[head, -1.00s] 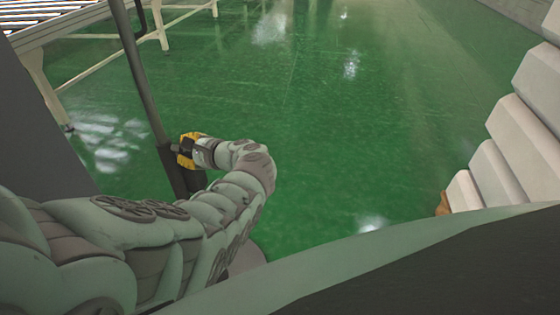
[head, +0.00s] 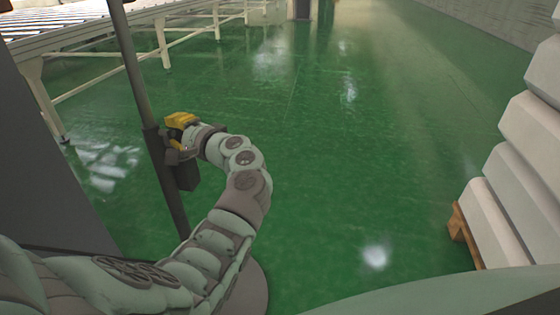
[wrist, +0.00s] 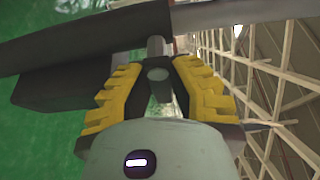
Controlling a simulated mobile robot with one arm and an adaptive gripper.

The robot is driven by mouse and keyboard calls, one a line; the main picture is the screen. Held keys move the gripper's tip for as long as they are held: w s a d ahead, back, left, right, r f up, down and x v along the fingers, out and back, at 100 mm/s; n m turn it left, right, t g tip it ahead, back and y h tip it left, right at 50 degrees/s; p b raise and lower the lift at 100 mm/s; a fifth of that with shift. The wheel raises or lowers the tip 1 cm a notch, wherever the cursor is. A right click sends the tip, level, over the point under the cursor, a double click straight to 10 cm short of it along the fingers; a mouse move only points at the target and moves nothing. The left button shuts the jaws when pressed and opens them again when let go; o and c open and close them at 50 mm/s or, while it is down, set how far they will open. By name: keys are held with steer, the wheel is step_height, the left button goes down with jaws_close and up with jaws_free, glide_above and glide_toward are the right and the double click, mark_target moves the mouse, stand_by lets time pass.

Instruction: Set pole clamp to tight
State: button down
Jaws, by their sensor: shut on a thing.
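A dark pole (head: 133,70) stands upright at the left of the head view, leaning slightly in the picture. Its pole clamp, a dark collar (head: 153,150), sits around the thicker lower part. In the wrist view the pole (wrist: 222,15) crosses the top, and a short grey stem of the clamp (wrist: 156,46) sticks out from it towards me. My yellow-fingered gripper (head: 178,130) is at the clamp, on the pole's right side. In the wrist view my gripper (wrist: 157,70) is shut on the stem, one finger on each side. I cannot read the clamp's setting.
A roller conveyor (head: 60,45) on cream legs stands at the upper left. White stacked mattresses (head: 510,190) on a wooden pallet (head: 460,230) stand at the right. The green floor (head: 330,150) between them is clear. A dark box (wrist: 50,92) hangs beside the pole.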

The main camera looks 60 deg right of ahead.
steer(key=shift+n, duration=0.3)
steer(key=c, duration=0.9)
jaws_free()
steer(key=shift+w+r, duration=0.1)
steer(key=shift+o, duration=0.2)
steer(key=s, duration=1.2)
steer(key=shift+s, duration=0.15)
